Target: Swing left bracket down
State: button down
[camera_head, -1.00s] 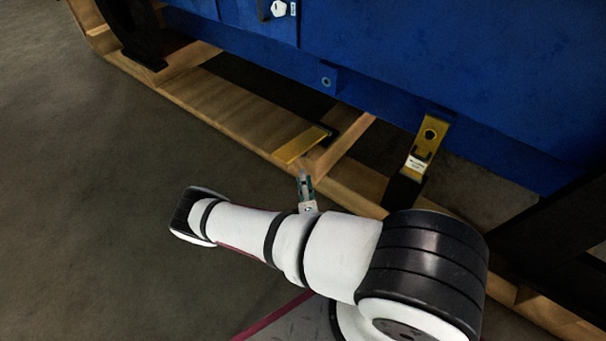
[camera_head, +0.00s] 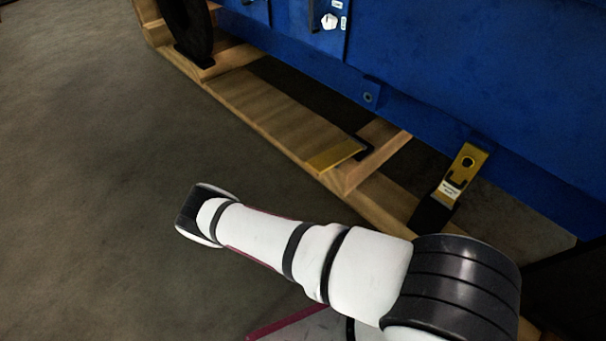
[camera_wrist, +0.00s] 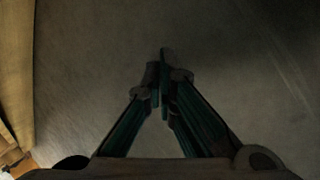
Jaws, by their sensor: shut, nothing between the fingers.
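The left yellow bracket (camera_head: 338,157) lies flat, swung down, at the end of a wooden board below the blue engine body. A second yellow bracket (camera_head: 472,159) on the right stands tilted up against the blue side, with a white label and a black foot. My gripper (camera_wrist: 163,80) shows in the wrist view, its fingers together and empty, over bare grey floor. In the head view my gripper is hidden behind my white arm, which is apart from both brackets.
A wooden pallet frame (camera_head: 265,128) runs diagonally under the blue engine (camera_head: 440,65). A black round part (camera_head: 190,30) stands at the upper left. The grey floor (camera_head: 90,150) at the left is clear. In the wrist view, wood (camera_wrist: 15,75) edges the left side.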

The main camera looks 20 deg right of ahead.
jog(key=s+a+g, duration=0.1)
jog(key=s+n+g+h, duration=0.1)
jog(key=s+g, duration=0.1)
jog(key=s+a+n+g, duration=0.1)
jog(key=s, duration=0.1)
jog(key=shift+a+f+h+p, duration=0.3)
jog(key=shift+f+p, duration=0.05)
jog(key=shift+p, duration=0.05)
jog(key=r+n+h, duration=0.1)
jog(key=d+r+n+g+h, duration=0.1)
jog(key=r, duration=0.1)
jog(key=d+r+n+h, duration=0.1)
jog(key=h, duration=0.1)
jog(key=shift+s+r+g+p, duration=0.1)
jog(key=shift+r+g+p, duration=0.1)
jog(key=shift+g+p, duration=0.15)
jog(key=w+a+r+n+t+h, duration=0.1)
jog(key=w+r+t+h, duration=0.1)
jog(key=w+r+h, duration=0.3)
jog(key=w+a+r+n+t+h+p, duration=0.1)
jog(key=w+r+n+t, duration=0.1)
jog(key=r, duration=0.6)
jog(key=w+a+r+n+t+h, duration=0.1)
jog(key=w+a+r+t+h, duration=0.1)
jog(key=w+r+t, duration=0.3)
jog(key=w+d+r+g+b, duration=0.2)
jog(key=d+r, duration=0.3)
jog(key=d, duration=0.5)
jog(key=shift+d, duration=0.15)
jog(key=shift+w+r, duration=0.1)
